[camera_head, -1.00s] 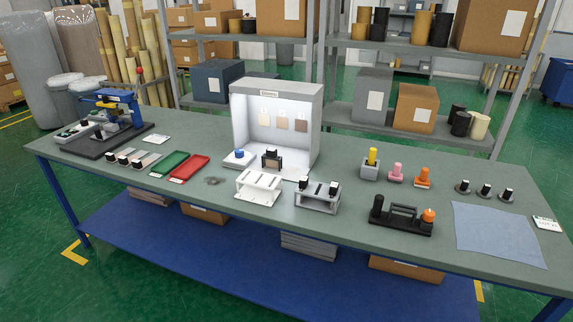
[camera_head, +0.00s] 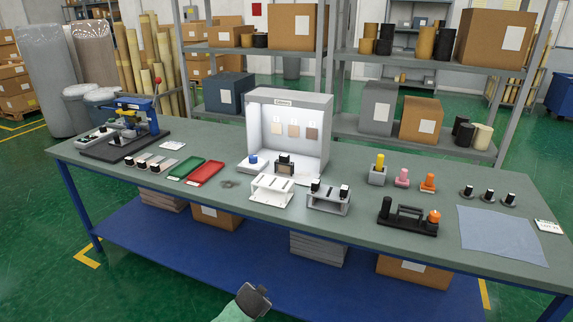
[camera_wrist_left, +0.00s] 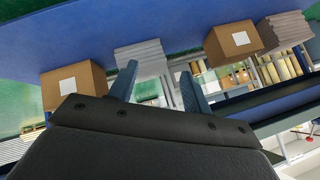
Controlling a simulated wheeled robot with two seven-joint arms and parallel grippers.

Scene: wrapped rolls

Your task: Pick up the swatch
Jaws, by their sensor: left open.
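A small tan swatch with a black grip (camera_head: 285,166) stands inside the lit white booth (camera_head: 321,115), near its front. Several flat swatches with black grips (camera_head: 152,162) lie in a row on the left of the table; I cannot tell which swatch is meant. My left gripper (camera_head: 254,298) shows at the bottom of the head view, in front of the table and apart from everything on it. In the left wrist view its two fingers (camera_wrist_left: 158,88) are spread with nothing between them. My right gripper is out of view.
A green tray (camera_head: 185,167) and a red tray (camera_head: 207,173) lie left of the booth. White racks (camera_head: 272,188) stand in front of it. A black fixture (camera_head: 408,217) and a blue-grey cloth (camera_head: 500,235) are at right. Cartons (camera_wrist_left: 73,85) sit on the blue lower shelf.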

